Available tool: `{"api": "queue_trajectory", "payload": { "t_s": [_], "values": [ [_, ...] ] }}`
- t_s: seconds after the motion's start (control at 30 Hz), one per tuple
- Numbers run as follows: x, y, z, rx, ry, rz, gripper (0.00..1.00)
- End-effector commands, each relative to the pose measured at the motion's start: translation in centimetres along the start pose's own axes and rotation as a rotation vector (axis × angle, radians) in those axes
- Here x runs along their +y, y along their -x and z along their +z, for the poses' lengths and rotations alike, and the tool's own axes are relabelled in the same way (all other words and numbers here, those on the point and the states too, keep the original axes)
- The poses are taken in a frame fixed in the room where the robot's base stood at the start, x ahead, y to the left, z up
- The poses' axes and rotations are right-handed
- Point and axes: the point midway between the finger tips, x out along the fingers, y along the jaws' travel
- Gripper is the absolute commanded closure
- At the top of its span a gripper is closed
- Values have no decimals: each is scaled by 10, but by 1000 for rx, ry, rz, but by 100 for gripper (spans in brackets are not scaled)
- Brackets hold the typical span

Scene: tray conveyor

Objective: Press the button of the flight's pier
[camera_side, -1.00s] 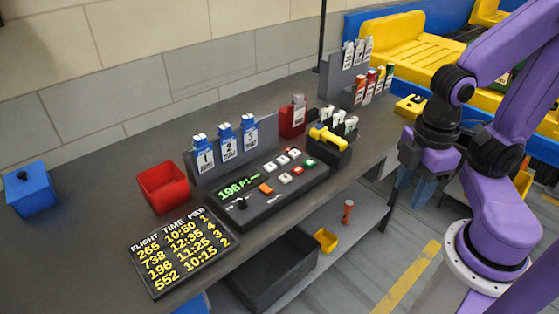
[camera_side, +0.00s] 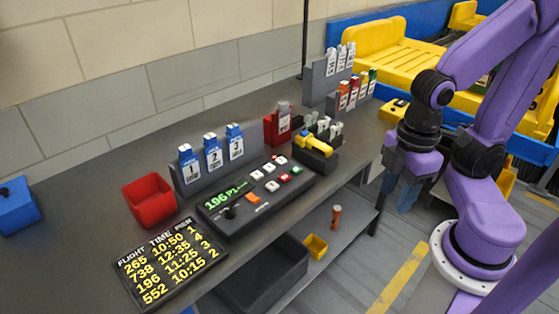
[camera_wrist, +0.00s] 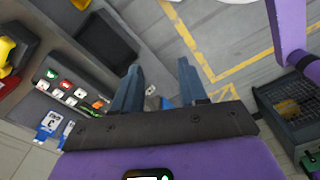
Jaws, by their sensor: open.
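The button console (camera_side: 232,221) lies on the bench with several white buttons (camera_side: 257,175), a green button (camera_side: 296,170) and an orange button (camera_side: 253,197). Its green display (camera_side: 224,196) starts with 196; the rest is hard to read. The flight board (camera_side: 170,262) lists flight 196 at 11:25 with pier 3. Marks on the white buttons are too small to read. My gripper (camera_side: 399,190) hangs right of the bench, apart from the console. In the wrist view my gripper (camera_wrist: 160,88) is open and empty, with the console buttons (camera_wrist: 70,101) to its left.
A dark bin (camera_side: 262,277) sits on the lower shelf. The floor beside the bench is partly clear.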

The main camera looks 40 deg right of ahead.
Motion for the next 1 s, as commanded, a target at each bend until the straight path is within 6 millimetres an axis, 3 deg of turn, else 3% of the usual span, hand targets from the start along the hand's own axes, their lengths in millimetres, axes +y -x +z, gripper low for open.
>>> {"api": "queue_trajectory", "payload": {
  "t_s": [0.17,0.23,0.3,0.33,1.0],
  "values": [
    [0,0,0,0,0,0,57],
    [0,0,0,0,0,0,74],
    [0,0,0,0,0,0,96],
    [0,0,0,0,0,0,100],
    [0,0,0,0,0,0,100]
  ]
}}
